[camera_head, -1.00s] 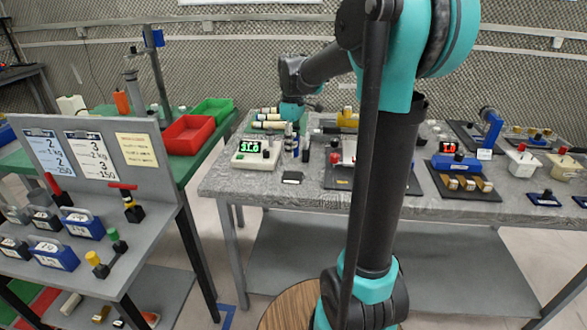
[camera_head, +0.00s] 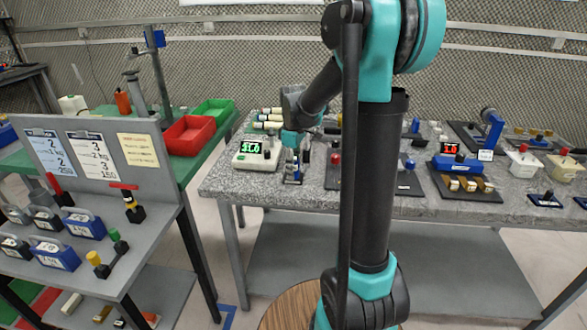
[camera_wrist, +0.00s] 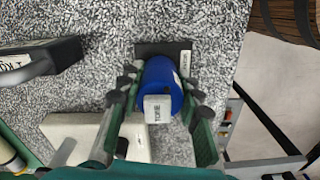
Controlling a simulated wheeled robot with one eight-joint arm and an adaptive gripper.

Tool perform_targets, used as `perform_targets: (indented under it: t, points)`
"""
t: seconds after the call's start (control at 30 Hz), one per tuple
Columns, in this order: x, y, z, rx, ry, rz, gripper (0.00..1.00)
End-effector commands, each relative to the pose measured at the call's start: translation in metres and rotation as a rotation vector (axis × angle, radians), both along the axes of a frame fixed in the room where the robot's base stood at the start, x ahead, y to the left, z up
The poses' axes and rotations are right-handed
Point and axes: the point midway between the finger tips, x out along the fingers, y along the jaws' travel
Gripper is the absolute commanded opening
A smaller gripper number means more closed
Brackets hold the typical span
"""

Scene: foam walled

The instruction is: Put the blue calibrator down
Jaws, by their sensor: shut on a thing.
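The blue calibrator (camera_wrist: 162,75) is a short blue cylinder with a pale grey labelled end, seen in the wrist view. My gripper (camera_wrist: 162,95) is shut on it, one finger on each side. A small black pad (camera_wrist: 148,48) with a white label lies on the speckled tabletop just beyond the calibrator and partly behind it. I cannot tell whether the calibrator touches the pad. In the head view my gripper (camera_head: 292,168) is low near the front edge of the grey table, right of the white meter. The calibrator is small there.
The white meter (camera_head: 256,154) with a green display stands close at the left; its pale body (camera_wrist: 75,130) shows in the wrist view. A dark board (camera_head: 333,170) with a red knob is to the right. The table's front edge (camera_wrist: 240,60) is near.

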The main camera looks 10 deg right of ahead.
Motion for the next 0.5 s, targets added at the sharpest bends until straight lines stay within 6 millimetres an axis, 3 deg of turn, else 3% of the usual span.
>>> perform_targets:
  t: [0.03, 0.07, 0.2, 0.5]
  points:
    - [0.0002, 0.0000, -0.0014, 0.000, 0.000, 0.000, 0.05]
    - [0.0002, 0.0000, -0.0018, 0.000, 0.000, 0.000, 0.35]
    - [0.0001, 0.0000, -0.0014, 0.000, 0.000, 0.000, 0.53]
    - [0.0000, 0.0000, -0.0009, 0.000, 0.000, 0.000, 0.55]
